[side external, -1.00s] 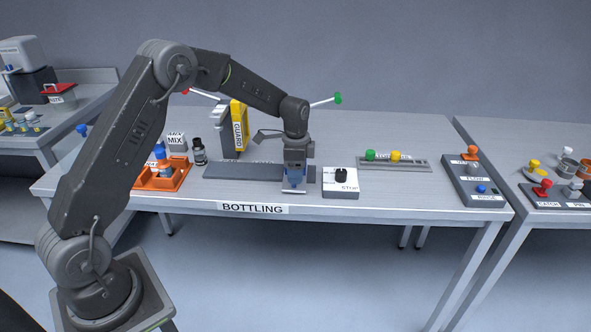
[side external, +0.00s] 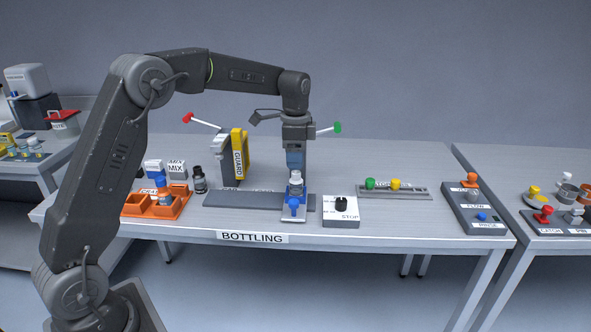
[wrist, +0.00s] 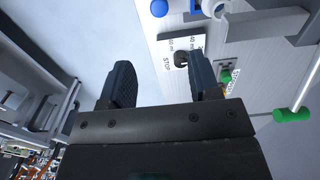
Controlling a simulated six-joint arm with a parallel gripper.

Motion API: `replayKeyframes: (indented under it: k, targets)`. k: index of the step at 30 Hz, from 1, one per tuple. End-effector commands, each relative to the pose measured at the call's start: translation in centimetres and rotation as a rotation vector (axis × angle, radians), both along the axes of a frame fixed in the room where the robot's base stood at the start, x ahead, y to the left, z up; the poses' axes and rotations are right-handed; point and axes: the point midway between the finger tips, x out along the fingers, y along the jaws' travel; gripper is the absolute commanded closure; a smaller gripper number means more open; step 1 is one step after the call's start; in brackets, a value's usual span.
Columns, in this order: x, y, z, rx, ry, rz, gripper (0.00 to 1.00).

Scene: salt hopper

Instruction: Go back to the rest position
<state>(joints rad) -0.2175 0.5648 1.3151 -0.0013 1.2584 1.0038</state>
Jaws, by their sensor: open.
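My gripper (side external: 296,160) is in the middle of the side external view, pointing down above the BOTTLING table (side external: 400,208). In the wrist view its two dark fingers (wrist: 160,85) are spread apart with nothing between them.
A yellow GUARD panel (side external: 239,154) and levers with a red knob (side external: 187,118) and a green knob (side external: 337,127) stand close by. The STOP dial box (side external: 341,211) is right of the track. An orange tray (side external: 157,203) and dark bottle (side external: 199,180) are left. Above is clear.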

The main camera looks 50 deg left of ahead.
Motion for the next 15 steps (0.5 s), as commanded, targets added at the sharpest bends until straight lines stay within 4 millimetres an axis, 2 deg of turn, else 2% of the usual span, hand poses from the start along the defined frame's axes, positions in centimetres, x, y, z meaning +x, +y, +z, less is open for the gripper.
replayKeyframes:
  k: [12, 15]
  targets:
    - [0.0, 0.0, 0.6, 0.000, 0.000, 0.001, 0.43]
    - [-0.5, -0.4, 1.3, 0.002, -0.012, 0.015, 0.43]
